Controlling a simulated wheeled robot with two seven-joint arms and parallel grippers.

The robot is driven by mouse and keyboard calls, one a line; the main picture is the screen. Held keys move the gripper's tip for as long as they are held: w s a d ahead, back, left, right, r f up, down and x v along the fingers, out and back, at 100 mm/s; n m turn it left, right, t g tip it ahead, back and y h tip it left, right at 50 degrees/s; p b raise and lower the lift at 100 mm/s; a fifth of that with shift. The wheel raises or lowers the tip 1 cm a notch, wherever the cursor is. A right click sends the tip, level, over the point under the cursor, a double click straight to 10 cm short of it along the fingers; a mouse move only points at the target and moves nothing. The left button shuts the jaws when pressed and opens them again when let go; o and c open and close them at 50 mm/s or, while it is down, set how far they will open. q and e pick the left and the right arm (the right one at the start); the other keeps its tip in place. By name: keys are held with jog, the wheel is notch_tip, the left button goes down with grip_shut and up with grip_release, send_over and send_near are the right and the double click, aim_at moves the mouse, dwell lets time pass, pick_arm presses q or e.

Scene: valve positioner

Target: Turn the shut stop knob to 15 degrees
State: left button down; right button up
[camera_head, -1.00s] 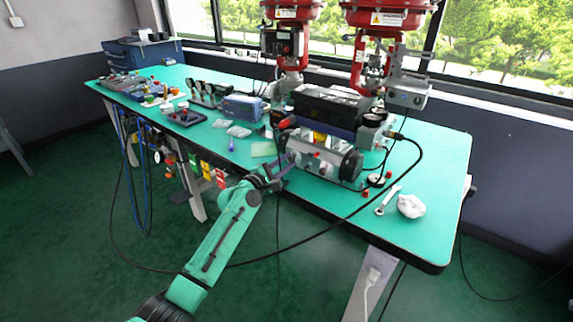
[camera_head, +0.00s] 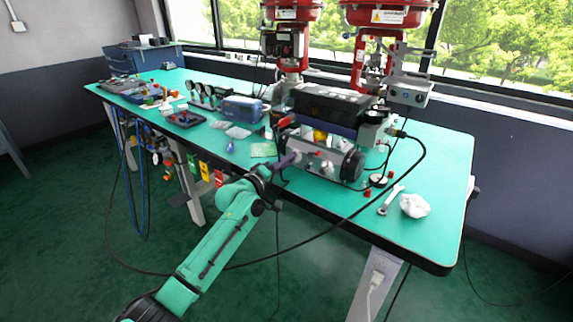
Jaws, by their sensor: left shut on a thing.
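The valve positioner unit (camera_head: 341,160), a silver body with round dark end caps, sits near the front edge of the green table under a black box. Small red and pale knobs (camera_head: 327,168) show on its front face. My left gripper (camera_head: 296,156) reaches up from the lower left to the left part of that face, with its purple fingers shut on a knob there. The fingers hide this knob, so its pointer and angle cannot be read; it appears to be the shut stop knob. My right gripper is not in view.
A wrench (camera_head: 390,200), a white rag (camera_head: 414,205) and a small gauge (camera_head: 378,181) lie right of the unit. A black cable (camera_head: 418,165) loops past the front edge. Gauges, a blue case (camera_head: 242,108) and trays stand left. Red actuators rise behind.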

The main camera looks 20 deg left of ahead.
pick_arm(q)
jog(key=shift+f+m, duration=0.15)
jog(key=shift+m, duration=0.85)
jog(key=m, duration=0.2)
jog(key=shift+m+b, duration=0.3)
jog(key=shift+m, duration=0.5)
jog(key=m, duration=1.1)
jog(key=shift+p, duration=0.35)
jog(key=m, duration=0.2)
jog(key=shift+m, duration=0.3)
jog(key=m, duration=0.3)
jog(key=shift+m, duration=1.2)
jog(key=m+b, duration=0.1)
jog(key=m, duration=0.2)
jog(key=shift+m, duration=0.3)
jog(key=shift+m+b, duration=0.35)
jog(key=shift+m, duration=1.45)
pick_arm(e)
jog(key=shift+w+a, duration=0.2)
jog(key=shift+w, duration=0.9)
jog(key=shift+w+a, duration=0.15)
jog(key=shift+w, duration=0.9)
